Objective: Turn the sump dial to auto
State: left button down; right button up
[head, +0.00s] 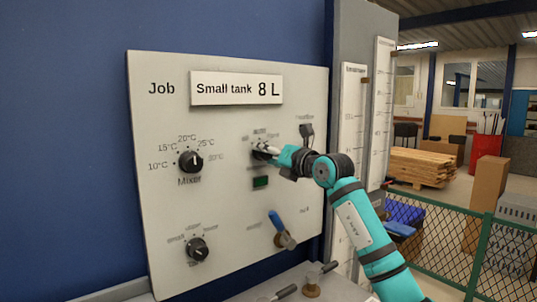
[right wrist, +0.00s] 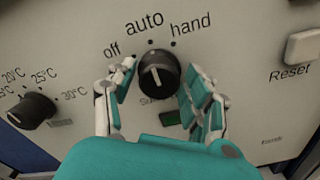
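The sump dial (right wrist: 157,75) is a round black knob with a white line, on the panel below the words off, auto and hand. In the right wrist view its line stands nearly upright, roughly toward auto. My right gripper (right wrist: 160,84) is open around the dial, one finger on each side. Small gaps seem to show between fingers and knob; I cannot tell about contact. In the head view the right gripper (head: 268,153) reaches the dial (head: 259,152) from the right and partly hides it. My left gripper is out of view.
The light panel (head: 225,215) also holds the mixer dial (head: 190,161), a lower-left dial (head: 197,248), a blue-handled valve (head: 277,222) and a green display (head: 261,182). A Reset button (right wrist: 303,46) is right of the dial. Tall gauges (head: 350,130) stand right of the panel.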

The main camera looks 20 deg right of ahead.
jog(key=shift+o, duration=0.8)
jog(key=v, duration=1.2)
